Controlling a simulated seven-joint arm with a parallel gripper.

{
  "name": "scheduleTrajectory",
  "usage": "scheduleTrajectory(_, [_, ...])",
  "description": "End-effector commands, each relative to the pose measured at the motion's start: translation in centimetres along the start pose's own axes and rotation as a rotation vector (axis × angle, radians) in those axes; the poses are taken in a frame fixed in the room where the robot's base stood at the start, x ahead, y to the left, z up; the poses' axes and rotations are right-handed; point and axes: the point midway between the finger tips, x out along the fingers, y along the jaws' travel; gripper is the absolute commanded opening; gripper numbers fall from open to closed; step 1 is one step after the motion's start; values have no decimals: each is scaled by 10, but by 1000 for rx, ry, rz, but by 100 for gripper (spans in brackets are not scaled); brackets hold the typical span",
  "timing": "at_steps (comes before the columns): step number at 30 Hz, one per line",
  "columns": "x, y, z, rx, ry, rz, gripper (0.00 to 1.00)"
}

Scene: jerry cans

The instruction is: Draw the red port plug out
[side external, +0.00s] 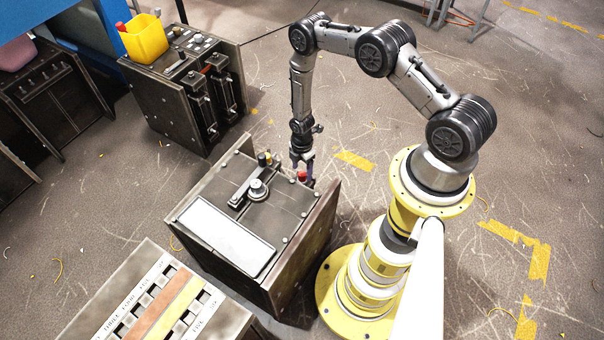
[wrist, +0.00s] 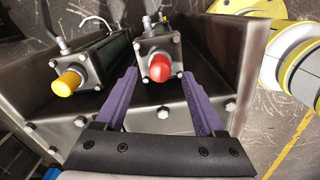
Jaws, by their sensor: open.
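The red port plug (wrist: 160,68) sticks out of the end of a grey metal block in the wrist view, still in its port. It also shows as a small red spot in the side view (side external: 302,176), near the right back edge of the metal cabinet. My gripper (wrist: 159,76) is open, its purple fingers on either side of the red plug with a gap on each side. In the side view my gripper (side external: 303,167) points down at the plug. A yellow plug (wrist: 67,83) sits in a similar block to the left.
The metal cabinet (side external: 322,215) carries a round fitting (side external: 258,189) and a white panel (side external: 228,236). Bolts stand on the surface around the plugs. Another cabinet with a yellow bin (side external: 145,38) stands at the back left. A labelled rack (side external: 165,305) is at the front left.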

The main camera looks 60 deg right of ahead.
Motion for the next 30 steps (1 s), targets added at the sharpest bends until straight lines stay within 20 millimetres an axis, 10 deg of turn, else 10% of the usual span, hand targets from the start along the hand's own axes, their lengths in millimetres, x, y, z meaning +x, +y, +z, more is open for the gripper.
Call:
scheduleTrajectory(19, [32, 0, 0, 0, 0, 0, 69])
scheduleTrajectory(30, [32, 0, 0, 0, 0, 0, 3])
